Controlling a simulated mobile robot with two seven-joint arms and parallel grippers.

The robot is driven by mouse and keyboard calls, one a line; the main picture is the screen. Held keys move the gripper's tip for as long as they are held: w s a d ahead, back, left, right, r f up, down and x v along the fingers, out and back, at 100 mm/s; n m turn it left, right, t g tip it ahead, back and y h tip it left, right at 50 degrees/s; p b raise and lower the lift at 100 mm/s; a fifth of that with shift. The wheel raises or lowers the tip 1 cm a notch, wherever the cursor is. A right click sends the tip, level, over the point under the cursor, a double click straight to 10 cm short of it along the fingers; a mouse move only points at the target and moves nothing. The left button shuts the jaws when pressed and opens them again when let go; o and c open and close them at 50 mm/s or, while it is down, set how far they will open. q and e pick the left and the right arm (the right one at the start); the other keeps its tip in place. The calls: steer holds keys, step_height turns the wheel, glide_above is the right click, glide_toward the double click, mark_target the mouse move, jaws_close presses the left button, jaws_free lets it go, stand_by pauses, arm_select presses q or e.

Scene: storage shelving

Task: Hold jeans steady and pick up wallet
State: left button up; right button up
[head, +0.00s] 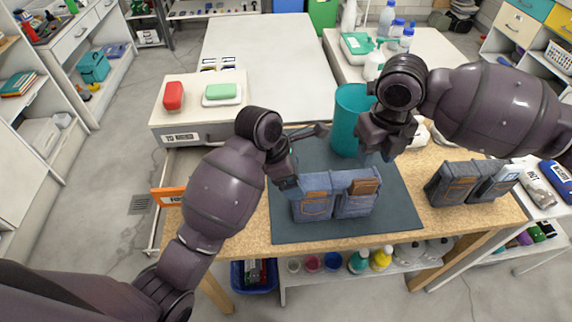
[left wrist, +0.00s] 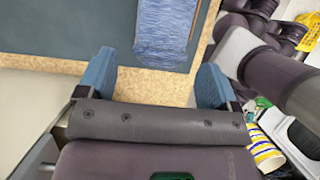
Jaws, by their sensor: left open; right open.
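The blue jeans (head: 316,205) stand as a denim piece with back pockets on the dark mat (head: 400,215). A brown wallet (head: 364,187) sticks up from the right pocket. In the left wrist view, the jeans (left wrist: 165,28) show beyond the fingers, near the mat's edge. My left gripper (head: 303,158) is open at the left rear of the jeans; its spread blue fingers (left wrist: 155,78) have nothing between them in the left wrist view. My right gripper (head: 377,155) is open and empty, above and behind the wallet.
A teal bin (head: 349,115) stands behind the mat, close to my right gripper. More denim pieces (head: 470,183) stand at the table's right. A red block (head: 173,96) and a green-topped box (head: 221,93) sit at the back left. The mat's front is clear.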

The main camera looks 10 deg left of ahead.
mark_target(334, 196)
arm_select(q)
steer(key=shift+x, duration=3.2)
